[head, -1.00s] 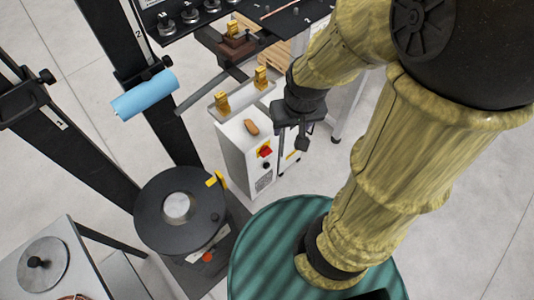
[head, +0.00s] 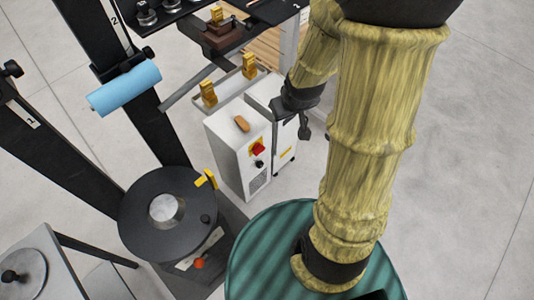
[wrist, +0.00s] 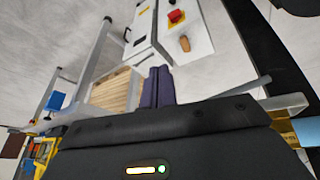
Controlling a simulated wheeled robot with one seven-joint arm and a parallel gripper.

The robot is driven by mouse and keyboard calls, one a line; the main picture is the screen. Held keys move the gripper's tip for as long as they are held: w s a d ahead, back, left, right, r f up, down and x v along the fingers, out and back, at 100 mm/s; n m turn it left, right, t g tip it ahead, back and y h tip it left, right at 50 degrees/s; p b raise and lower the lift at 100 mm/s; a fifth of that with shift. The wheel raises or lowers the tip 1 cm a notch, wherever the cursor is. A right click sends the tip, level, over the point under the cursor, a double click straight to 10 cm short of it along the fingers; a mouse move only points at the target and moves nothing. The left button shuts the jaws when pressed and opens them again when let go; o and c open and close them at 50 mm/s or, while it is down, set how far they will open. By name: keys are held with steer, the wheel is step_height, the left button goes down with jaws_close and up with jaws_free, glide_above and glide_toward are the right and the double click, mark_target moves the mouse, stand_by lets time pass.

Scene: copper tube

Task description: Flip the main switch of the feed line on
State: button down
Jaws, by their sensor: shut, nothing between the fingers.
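A white cabinet (head: 226,148) stands on the floor, with a red rotary switch (head: 258,149) on a yellow plate on its front. The red switch also shows near the top of the wrist view (wrist: 176,16). In the head view my gripper (head: 303,130) is at the cabinet's right side, apart from the red switch.
A second white box (head: 284,135) stands close beside the cabinet. Yellow-brass guides (head: 209,93) on a rail rise behind it. A dark round spool stand (head: 172,212) is at front left, and a blue roller (head: 124,89) hangs on a black post. Clear floor lies at right.

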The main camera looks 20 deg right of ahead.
steer(key=w+d+f+n+t+y+b, duration=0.1)
steer(key=w+f+t+y+b, duration=0.1)
steer(key=f+b, duration=0.7)
steer(key=w+d+f+n+t+y+b, duration=0.1)
steer(key=w+f+t+y+b, duration=0.2)
steer(key=f+b, duration=0.5)
steer(key=w+d+f+n+t+y+b, duration=0.2)
steer(key=w+f+b, duration=0.3)
steer(key=f, duration=1.7)
steer(key=t+y+b, duration=0.1)
steer(key=b, duration=0.3)
steer(key=shift+f+b, duration=0.15)
steer(key=shift+b, duration=0.15)
steer(key=shift+w+a, duration=0.1)
steer(key=shift+a, duration=0.05)
